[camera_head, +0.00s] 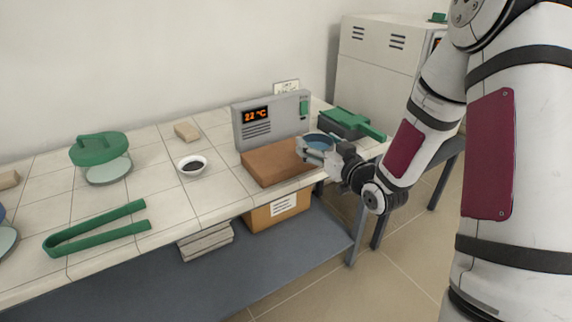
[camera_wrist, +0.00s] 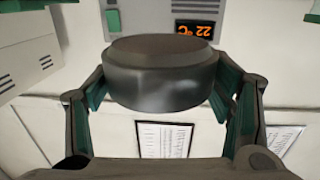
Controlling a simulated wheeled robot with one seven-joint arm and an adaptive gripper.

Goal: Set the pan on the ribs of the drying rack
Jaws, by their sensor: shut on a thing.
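My gripper (camera_head: 316,146) is shut on a round, dark grey vessel, which I take to be the pan (camera_wrist: 160,75). In the wrist view the pan sits between the two green-padded fingers, and its side wall faces the camera. In the head view a bluish round surface (camera_head: 320,140) shows at the fingers, partly hidden by them. The gripper is at the right end of the tiled bench, beside a brown block (camera_head: 275,163). I cannot tell whether the pan touches anything below. I cannot make out a ribbed drying rack for certain in either view.
A grey box with a 22 °C display (camera_head: 272,118) stands behind the block. A dark item with a green handle (camera_head: 350,123) lies behind my gripper.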

